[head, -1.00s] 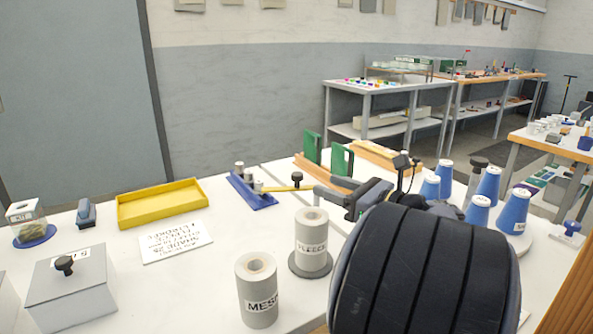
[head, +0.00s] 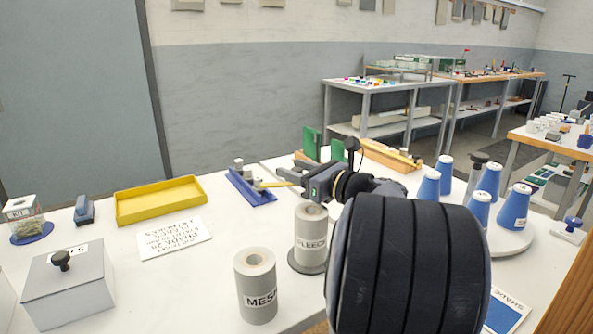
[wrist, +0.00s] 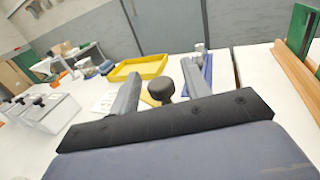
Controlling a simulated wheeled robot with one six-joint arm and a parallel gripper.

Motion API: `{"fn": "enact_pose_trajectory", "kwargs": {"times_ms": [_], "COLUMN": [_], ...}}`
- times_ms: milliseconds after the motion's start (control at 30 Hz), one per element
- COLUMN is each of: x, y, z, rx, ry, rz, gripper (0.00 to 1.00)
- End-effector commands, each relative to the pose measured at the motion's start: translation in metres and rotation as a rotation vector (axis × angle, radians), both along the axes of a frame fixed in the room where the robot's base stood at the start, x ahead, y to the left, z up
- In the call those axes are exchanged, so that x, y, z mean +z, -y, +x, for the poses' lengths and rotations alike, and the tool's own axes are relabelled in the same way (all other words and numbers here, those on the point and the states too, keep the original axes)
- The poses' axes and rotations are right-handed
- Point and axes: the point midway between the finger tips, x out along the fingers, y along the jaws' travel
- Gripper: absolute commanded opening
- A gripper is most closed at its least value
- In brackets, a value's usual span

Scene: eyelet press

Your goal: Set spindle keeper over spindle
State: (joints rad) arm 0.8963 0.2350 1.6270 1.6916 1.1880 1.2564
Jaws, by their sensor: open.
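A flat yellow bar (head: 268,184), which looks like the spindle keeper, reaches right from a blue base (head: 248,188). Short grey cylinders (head: 239,164) stand on that base; I cannot tell which is the spindle. The bar's black knob (wrist: 163,88) shows in the wrist view between my fingers; in the head view my gripper hides it. My gripper (head: 288,176) is open at the bar's right end, and it also shows in the wrist view (wrist: 161,76) with one finger on each side of the knob. I cannot see any contact.
Grey rolls, fleece (head: 311,232) and mesh (head: 258,290), stand upright close in front. A yellow tray (head: 160,203) and white sign (head: 173,240) lie left. Green uprights (head: 312,143) stand behind my gripper. Blue cones (head: 514,206) stand on a round plate at right.

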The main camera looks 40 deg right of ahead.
Motion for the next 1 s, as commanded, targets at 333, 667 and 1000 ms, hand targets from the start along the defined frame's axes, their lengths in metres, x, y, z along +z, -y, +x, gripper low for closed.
{"fn": "enact_pose_trajectory", "kwargs": {"times_ms": [333, 667, 1000], "x": [0.0000, -0.0001, 0.0012], "y": [0.0002, 0.0001, 0.0002], "z": [-0.0003, -0.0004, -0.0011], "rx": [0.000, 0.000, 0.022], "ry": [0.000, 0.000, 0.000], "rz": [0.000, 0.000, 0.001], "gripper": [0.18, 0.00, 0.00]}}
